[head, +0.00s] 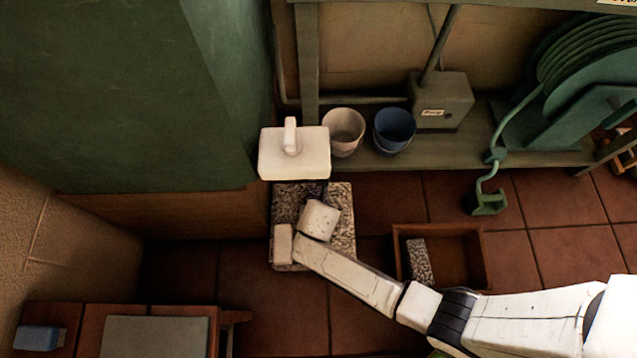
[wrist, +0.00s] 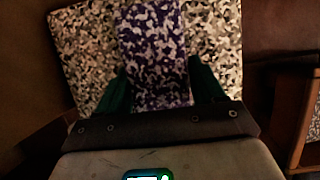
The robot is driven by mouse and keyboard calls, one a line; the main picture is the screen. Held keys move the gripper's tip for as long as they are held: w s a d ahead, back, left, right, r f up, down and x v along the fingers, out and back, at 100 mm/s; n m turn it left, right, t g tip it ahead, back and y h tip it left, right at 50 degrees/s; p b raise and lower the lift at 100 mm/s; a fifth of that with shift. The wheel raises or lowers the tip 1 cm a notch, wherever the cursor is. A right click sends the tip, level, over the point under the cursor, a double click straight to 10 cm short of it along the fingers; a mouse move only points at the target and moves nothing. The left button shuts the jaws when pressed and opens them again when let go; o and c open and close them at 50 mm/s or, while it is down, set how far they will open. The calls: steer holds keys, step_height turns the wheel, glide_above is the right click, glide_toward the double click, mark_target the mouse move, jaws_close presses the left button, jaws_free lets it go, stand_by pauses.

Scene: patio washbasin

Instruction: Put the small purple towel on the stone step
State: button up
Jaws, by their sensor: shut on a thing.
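The small purple towel (wrist: 155,45), speckled purple and white, is between the dark green fingers of my gripper (wrist: 162,82) in the wrist view. My gripper is shut on it. The speckled stone step (head: 345,215) is on the tiled floor below my arm's end in the head view; it also shows behind the towel in the wrist view (wrist: 85,45). The towel lies over the step in that view, but I cannot tell whether it touches it. In the head view my arm hides the gripper and most or all of the towel.
A white cup (head: 344,132) and a blue cup (head: 394,130) stand on the bench. A wooden tray (head: 470,258) holding a grey speckled item (head: 420,262) is to the right. A tiled stand (head: 75,325) is at front left.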

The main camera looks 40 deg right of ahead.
steer(key=shift+f, duration=0.15)
steer(key=o, duration=1.2)
steer(key=shift+c, duration=0.2)
steer(key=p+v, duration=0.6)
steer(key=v, duration=0.6)
steer(key=shift+r+p, duration=0.2)
steer(key=shift+p, duration=0.2)
steer(key=shift+w, duration=0.1)
steer(key=s+d+r+m+g+y, duration=0.1)
steer(key=s+d+r+m, duration=0.4)
steer(key=m, duration=0.9)
steer(key=s+d+r+m+g+y, duration=0.1)
steer(key=s+d+r+m, duration=0.4)
steer(key=r+m, duration=0.6)
steer(key=s+m, duration=0.2)
steer(key=m, duration=0.2)
steer(key=shift+s+d+g+y, duration=0.3)
steer(key=shift+s+g, duration=0.1)
